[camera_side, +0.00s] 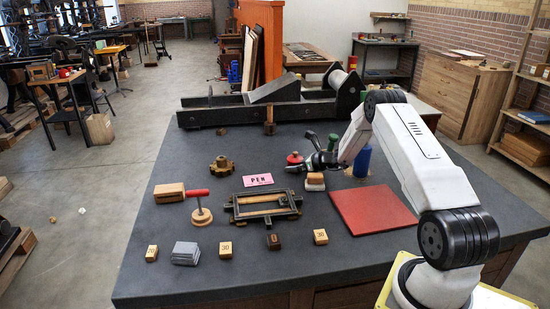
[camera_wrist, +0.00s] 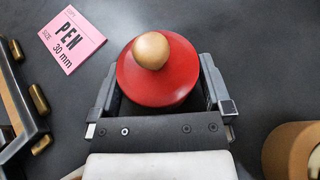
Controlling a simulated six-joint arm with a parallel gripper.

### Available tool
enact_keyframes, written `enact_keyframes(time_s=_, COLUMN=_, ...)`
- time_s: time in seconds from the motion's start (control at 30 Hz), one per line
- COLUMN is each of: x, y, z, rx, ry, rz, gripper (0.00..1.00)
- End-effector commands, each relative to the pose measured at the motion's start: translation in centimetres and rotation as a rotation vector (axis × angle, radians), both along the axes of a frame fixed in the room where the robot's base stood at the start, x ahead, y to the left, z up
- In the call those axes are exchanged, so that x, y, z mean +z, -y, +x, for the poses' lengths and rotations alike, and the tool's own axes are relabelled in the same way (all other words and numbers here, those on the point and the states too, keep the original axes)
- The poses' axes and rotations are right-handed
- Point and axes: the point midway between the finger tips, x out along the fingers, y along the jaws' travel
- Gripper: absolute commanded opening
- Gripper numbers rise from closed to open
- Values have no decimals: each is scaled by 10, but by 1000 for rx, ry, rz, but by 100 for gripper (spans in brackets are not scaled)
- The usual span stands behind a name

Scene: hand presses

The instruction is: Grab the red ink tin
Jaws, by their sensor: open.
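The red ink tin (camera_wrist: 157,80) is a round red tin with a pale wooden knob on top. In the wrist view it sits between the two fingers of my gripper (camera_wrist: 160,65), which are open on either side of it. A narrow dark gap shows beside the tin at each finger. In the side view the tin (camera_side: 294,158) stands on the dark bench top, left of my gripper (camera_side: 301,165), which is low and reaches in from the right. The tin's lower part is partly hidden by the gripper there.
A pink card (camera_side: 258,180) reading PEN, 30 mm lies left of the tin. A dark frame (camera_side: 263,216) with brass pieces is in front. A red mat (camera_side: 372,210), a blue cylinder (camera_side: 362,160) and a wooden-topped block (camera_side: 315,181) are close by. A long press (camera_side: 230,112) lies behind.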

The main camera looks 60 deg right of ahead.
Motion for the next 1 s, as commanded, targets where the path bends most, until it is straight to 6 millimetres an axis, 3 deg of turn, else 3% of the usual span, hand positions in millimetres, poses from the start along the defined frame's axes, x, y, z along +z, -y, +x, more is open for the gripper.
enact_keyframes(time_s=0.2, x=0, y=0, z=0, rx=0, ry=0, rz=0, gripper=100)
enact_keyframes(time_s=0.5, x=0, y=0, z=0, rx=0, ry=0, rz=0, gripper=5)
enact_keyframes(time_s=0.53, x=1, y=0, z=0, rx=0, ry=2, rz=-1, gripper=1)
enact_keyframes(time_s=1.0, x=9, y=1, z=0, rx=0, ry=3, rz=-2, gripper=1)
